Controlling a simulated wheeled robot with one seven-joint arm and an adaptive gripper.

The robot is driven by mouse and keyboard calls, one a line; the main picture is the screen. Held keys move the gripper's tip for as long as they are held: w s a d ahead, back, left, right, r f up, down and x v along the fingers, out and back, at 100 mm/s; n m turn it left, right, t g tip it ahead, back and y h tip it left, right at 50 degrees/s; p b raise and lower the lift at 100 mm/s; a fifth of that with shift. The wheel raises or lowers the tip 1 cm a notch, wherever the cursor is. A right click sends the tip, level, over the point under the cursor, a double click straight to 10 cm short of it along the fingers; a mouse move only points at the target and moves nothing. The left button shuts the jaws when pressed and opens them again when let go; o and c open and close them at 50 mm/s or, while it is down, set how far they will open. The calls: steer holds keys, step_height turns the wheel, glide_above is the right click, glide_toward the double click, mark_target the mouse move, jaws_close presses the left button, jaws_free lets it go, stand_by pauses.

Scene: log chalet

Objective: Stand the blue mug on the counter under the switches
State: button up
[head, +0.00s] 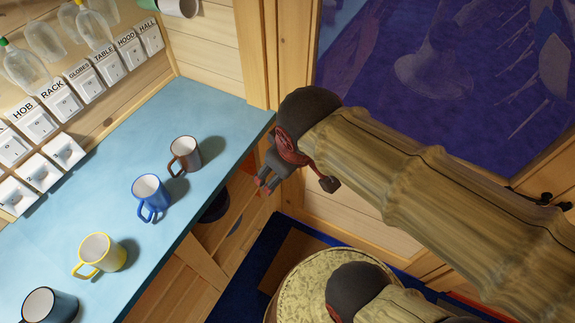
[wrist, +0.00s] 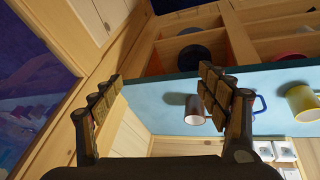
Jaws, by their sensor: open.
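The blue mug (head: 147,191) stands upright on the light blue counter (head: 120,222), its handle toward the lower part of the head view. The labelled white switches (head: 84,84) are on the wooden wall above the counter's back edge. In the wrist view the blue mug (wrist: 259,103) is mostly hidden behind the right finger. My gripper (head: 298,185) is open and empty, past the counter's front edge, to the right of the mugs. In the wrist view my gripper (wrist: 165,85) has its fingers wide apart, with nothing between them.
A mug with a brown handle (head: 185,153), a yellow mug (head: 101,251) and a dark mug (head: 49,305) stand in the same row. Bottles (head: 25,66) hang above the switches. Open shelves (wrist: 190,45) are under the counter. The counter's far end is clear.

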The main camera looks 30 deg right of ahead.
steer(key=r+m, duration=0.1)
steer(key=s+r+m+t+y, duration=0.1)
steer(key=m, duration=0.1)
steer(key=shift+s+d, duration=0.15)
steer(key=shift+s, duration=0.15)
steer(key=shift+s+a, duration=0.15)
steer(key=shift+a, duration=0.15)
steer(key=shift+s, duration=0.1)
steer(key=shift+c, duration=0.5)
